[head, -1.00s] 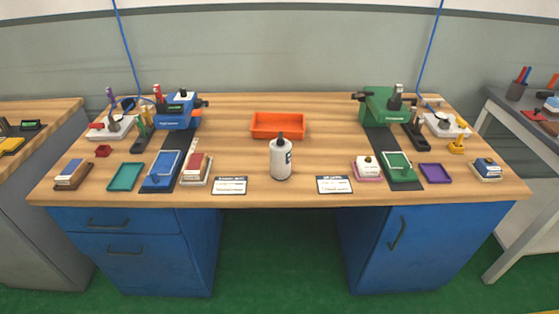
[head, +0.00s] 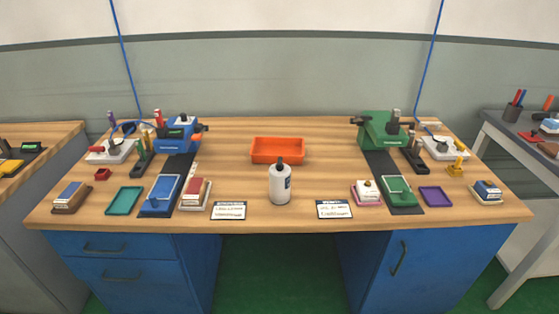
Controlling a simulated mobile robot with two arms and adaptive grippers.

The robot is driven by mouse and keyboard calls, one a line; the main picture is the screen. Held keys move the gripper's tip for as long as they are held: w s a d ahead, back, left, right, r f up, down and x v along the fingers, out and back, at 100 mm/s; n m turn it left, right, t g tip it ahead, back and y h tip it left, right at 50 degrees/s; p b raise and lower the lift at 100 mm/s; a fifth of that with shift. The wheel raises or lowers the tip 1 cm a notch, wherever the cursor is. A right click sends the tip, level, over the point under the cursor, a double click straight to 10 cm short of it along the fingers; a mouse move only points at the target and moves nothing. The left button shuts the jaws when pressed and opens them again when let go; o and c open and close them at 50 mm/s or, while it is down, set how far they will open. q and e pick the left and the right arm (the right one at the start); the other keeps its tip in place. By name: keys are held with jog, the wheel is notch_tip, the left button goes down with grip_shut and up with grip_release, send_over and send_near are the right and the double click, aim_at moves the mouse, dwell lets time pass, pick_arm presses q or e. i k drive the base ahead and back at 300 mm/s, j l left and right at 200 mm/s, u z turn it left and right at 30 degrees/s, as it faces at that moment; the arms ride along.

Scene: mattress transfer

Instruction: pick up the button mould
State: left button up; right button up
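I cannot tell for sure which thing is the button mould. A small white and pink block (head: 367,193) with a dark knob on top sits near the front edge, right of centre. Beside it, a green tray-like piece (head: 398,191) lies on a dark strip. On the left, a blue tray-like piece (head: 161,194) lies on another dark strip, with a red and white block (head: 194,193) beside it. Neither of my grippers shows in the head view, and nothing is seen held.
The wooden workbench (head: 330,175) carries an orange bin (head: 277,150), a white bottle (head: 279,184), a blue machine (head: 177,134), a green machine (head: 382,130), a teal tray (head: 124,200) and a purple tray (head: 436,197). Side tables stand left and right.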

aim_at(280, 183)
jog(key=i+l+u, duration=0.15)
jog(key=i, duration=0.8)
